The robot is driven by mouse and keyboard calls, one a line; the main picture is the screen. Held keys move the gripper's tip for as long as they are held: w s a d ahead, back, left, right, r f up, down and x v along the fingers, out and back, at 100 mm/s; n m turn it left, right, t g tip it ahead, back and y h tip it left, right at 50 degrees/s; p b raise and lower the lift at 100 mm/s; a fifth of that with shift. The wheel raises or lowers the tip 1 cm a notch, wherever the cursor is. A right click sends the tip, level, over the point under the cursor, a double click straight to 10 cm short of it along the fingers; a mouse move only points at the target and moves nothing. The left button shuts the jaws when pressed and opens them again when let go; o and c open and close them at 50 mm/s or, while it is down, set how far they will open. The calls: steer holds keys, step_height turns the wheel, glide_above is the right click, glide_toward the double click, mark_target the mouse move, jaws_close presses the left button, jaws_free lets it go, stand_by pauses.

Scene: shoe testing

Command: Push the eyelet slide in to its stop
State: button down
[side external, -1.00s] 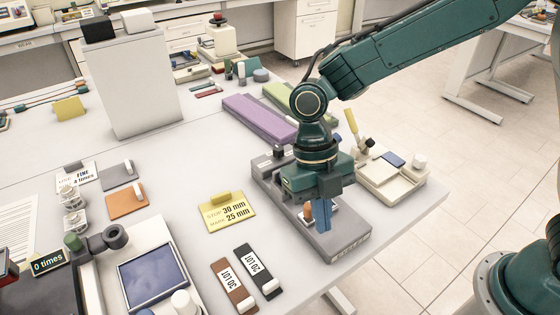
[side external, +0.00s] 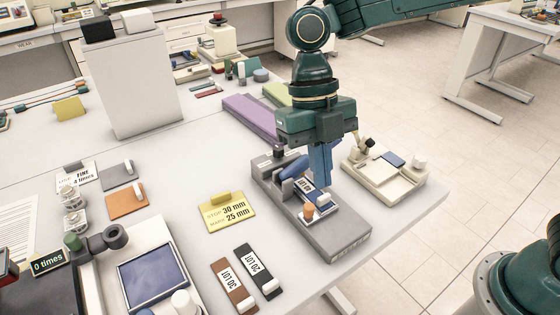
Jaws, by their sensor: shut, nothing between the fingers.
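The eyelet fixture is a long grey base (side external: 340,236) near the table's right edge. On it is a small light slide plate (side external: 326,219) with an orange knob (side external: 308,211). Behind the knob lie a dark labelled piece (side external: 305,185) and a blue rounded part (side external: 294,167); a black knob (side external: 279,151) stands at the far end. My gripper (side external: 324,184) is shut and empty, with its blue fingers pointing down above the fixture, behind and right of the orange knob. The fingers look apart from the knob. They hide part of the fixture's right side.
A yellow card (side external: 227,212) reading "STOP 30 mm, MARK 25 mm" lies to the left. Purple (side external: 250,116) and green (side external: 277,94) blocks lie behind. The grey base's front part is clear.

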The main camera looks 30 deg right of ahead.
steer(key=shift+r, duration=0.1)
steer(key=m, duration=0.1)
steer(key=a+m+y, duration=0.1)
steer(key=m, duration=0.1)
steer(key=shift+m, duration=0.3)
stand_by(0.3)
steer(key=x, duration=0.9)
steer(key=shift+f, duration=0.35)
steer(key=shift+w+f, duration=0.25)
steer(key=shift+w+d, duration=0.45)
steer(key=shift+w, duration=0.35)
steer(key=shift+w+d, duration=0.4)
steer(key=shift+w, duration=0.35)
